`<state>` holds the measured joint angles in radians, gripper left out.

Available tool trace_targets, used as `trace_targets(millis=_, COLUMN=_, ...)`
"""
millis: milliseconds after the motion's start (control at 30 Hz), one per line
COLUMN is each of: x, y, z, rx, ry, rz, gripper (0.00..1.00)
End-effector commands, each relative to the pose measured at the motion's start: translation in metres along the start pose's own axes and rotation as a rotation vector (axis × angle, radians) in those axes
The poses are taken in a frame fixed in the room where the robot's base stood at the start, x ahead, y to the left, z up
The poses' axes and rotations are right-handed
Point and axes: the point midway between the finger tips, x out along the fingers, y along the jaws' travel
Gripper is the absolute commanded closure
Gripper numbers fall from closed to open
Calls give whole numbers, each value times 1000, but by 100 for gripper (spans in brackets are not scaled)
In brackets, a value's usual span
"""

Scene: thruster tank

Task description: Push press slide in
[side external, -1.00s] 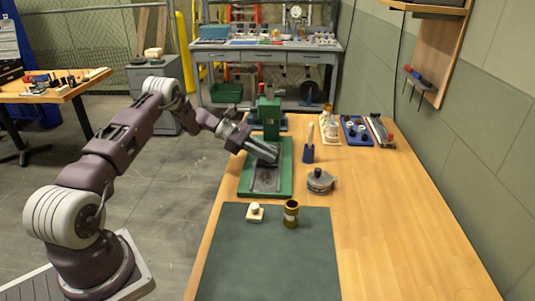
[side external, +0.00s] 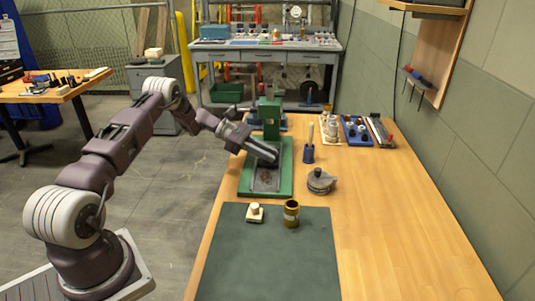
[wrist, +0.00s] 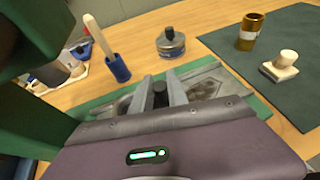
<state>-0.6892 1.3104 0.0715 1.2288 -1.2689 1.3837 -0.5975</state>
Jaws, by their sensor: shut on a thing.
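The green press (side external: 270,115) stands at the far left part of the wooden bench, on a green base (side external: 284,184). Its grey metal slide (side external: 263,184) lies along the base and reaches out toward the near end. My gripper (side external: 271,155) is low over the slide, just in front of the press column. In the wrist view its two fingers (wrist: 160,92) are closed on both sides of a black knob (wrist: 159,90) on the slide (wrist: 205,88). The slide's far end under the press is hidden by my gripper and the column.
A round grey lidded pot (side external: 321,181) and a blue holder with a wooden-handled tool (side external: 309,153) stand right of the base. A brass cup (side external: 291,213) and a cream knobbed block (side external: 255,213) stand on the dark mat (side external: 270,260).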

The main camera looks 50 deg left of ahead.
Motion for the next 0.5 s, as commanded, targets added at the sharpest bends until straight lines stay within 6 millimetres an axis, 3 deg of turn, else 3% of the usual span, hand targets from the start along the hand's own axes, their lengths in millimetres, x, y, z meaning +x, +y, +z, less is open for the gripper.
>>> trace_targets(millis=500, x=-1, y=4, z=0, rx=1, ry=-2, rz=2, gripper=100)
